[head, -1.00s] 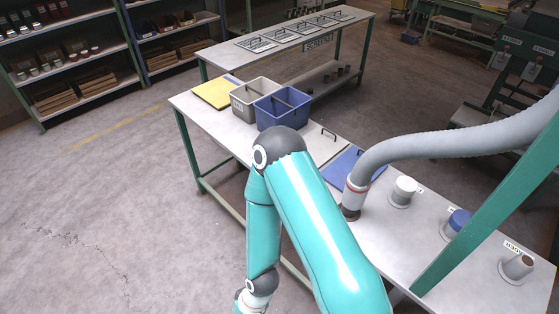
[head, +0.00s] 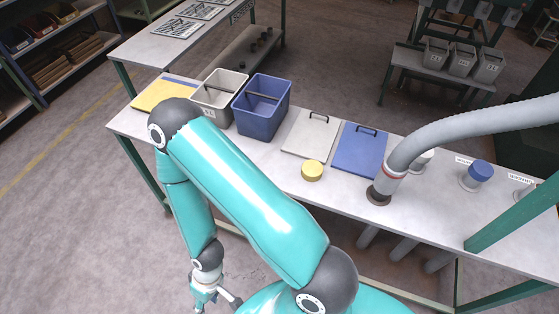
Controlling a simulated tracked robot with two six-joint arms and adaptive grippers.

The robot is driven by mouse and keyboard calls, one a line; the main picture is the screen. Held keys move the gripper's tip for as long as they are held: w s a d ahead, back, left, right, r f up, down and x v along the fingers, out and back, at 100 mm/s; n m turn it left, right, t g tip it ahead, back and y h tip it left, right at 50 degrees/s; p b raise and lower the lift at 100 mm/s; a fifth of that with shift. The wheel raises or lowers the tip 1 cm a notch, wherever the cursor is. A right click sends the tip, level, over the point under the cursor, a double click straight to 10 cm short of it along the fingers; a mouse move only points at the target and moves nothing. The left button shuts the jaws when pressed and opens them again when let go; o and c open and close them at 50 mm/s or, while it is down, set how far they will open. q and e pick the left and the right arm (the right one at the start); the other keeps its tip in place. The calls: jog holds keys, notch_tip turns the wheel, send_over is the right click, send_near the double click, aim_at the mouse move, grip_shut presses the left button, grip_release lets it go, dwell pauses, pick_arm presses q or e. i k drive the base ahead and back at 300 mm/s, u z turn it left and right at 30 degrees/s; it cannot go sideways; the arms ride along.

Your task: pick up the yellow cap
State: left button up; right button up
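The yellow cap (head: 312,171) is a small round disc lying on the near table, in front of the white lid and left of the hose nozzle. Nothing touches it. My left arm is raised at the elbow and bends down in front of the table. My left gripper (head: 215,301) hangs low over the floor at the bottom edge, left of and well below the cap, partly cut off. Its fingers look spread and empty. My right gripper is not in view.
A blue bin (head: 262,118) and a grey bin (head: 207,105) stand behind the cap. A white lid (head: 309,137) and a blue lid (head: 360,151) lie nearby. A grey hose (head: 465,120) reaches its nozzle down right of the cap. A green post (head: 520,215) crosses the right side.

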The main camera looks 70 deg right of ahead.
aim_at(312, 171)
jog(key=u, duration=0.5)
jog(key=i, duration=0.3)
jog(key=z, duration=2.15)
jog(key=i, duration=0.15)
jog(key=z, duration=1.85)
